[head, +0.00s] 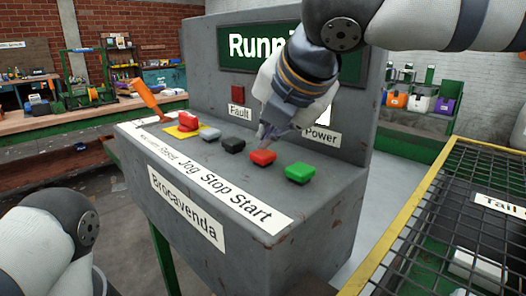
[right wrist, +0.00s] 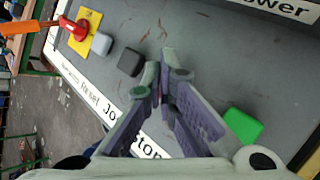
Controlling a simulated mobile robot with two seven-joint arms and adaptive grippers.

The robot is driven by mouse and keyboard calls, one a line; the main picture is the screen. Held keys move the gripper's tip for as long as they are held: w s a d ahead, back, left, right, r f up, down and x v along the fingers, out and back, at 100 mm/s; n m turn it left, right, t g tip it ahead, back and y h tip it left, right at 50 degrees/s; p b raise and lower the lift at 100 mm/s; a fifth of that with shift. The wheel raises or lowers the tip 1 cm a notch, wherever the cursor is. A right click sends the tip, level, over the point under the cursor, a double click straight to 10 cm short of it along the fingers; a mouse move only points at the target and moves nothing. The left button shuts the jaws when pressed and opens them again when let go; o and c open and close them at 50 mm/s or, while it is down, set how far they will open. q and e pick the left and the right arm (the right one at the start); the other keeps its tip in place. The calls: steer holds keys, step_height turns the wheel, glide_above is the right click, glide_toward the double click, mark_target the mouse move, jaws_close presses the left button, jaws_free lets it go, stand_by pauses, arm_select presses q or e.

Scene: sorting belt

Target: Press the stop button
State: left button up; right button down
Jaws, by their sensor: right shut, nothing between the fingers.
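The red stop button (head: 262,157) sits on the sloped grey console top (head: 230,180), between a black button (head: 234,145) and a green button (head: 300,173). Label strips below read "Jog Stop Start". My right gripper (head: 265,136) is shut and empty, pointing down, with its tips just above and behind the red button. I cannot tell whether they touch it. In the right wrist view the closed fingers (right wrist: 163,78) hide the red button; the black button (right wrist: 131,62) and green button (right wrist: 242,125) show on either side. My left gripper is out of view.
A grey button (head: 210,134), a red mushroom button (head: 187,121) on a yellow plate and an orange lever (head: 147,97) stand on the console's left. The upright panel (head: 350,130) rises behind the buttons. A yellow-edged mesh guard (head: 440,230) is at right.

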mark_target(268, 152)
steer(key=shift+f, duration=0.6)
stand_by(0.7)
steer(key=shift+r, duration=1)
steer(key=shift+r, duration=2.55)
